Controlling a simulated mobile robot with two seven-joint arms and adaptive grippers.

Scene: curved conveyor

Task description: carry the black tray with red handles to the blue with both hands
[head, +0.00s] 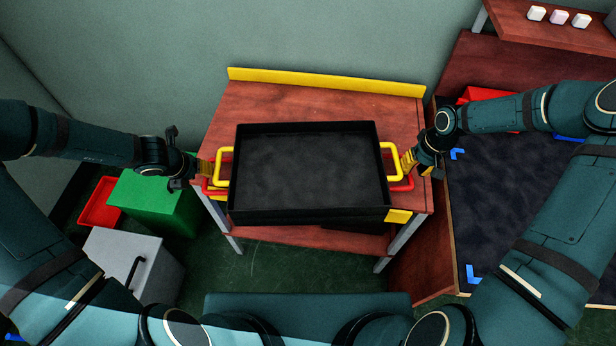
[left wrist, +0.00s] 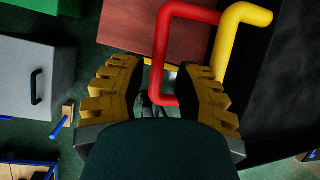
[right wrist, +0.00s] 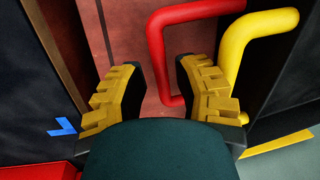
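A black tray (head: 306,217) with yellow handles sits on the red-brown table. Red handles show below its yellow ones, at the left (head: 211,187) and right (head: 404,186); the body they belong to is hidden under or behind the upper tray. My left gripper (head: 205,168) is open at the left side, the red handle (left wrist: 160,55) between its fingers and the yellow handle (left wrist: 228,45) by its right finger. My right gripper (head: 410,162) is open at the right side, the red handle (right wrist: 157,55) between its fingers. Blue corner marks (head: 473,274) lie on a dark mat at the right.
The table (head: 250,100) has a yellow back strip (head: 320,82). The dark mat (head: 510,200) lies on the right-hand table, with a red item (head: 482,94) at its back. A green box (head: 160,203), red bin (head: 100,203) and grey cabinet (head: 130,262) stand at the left.

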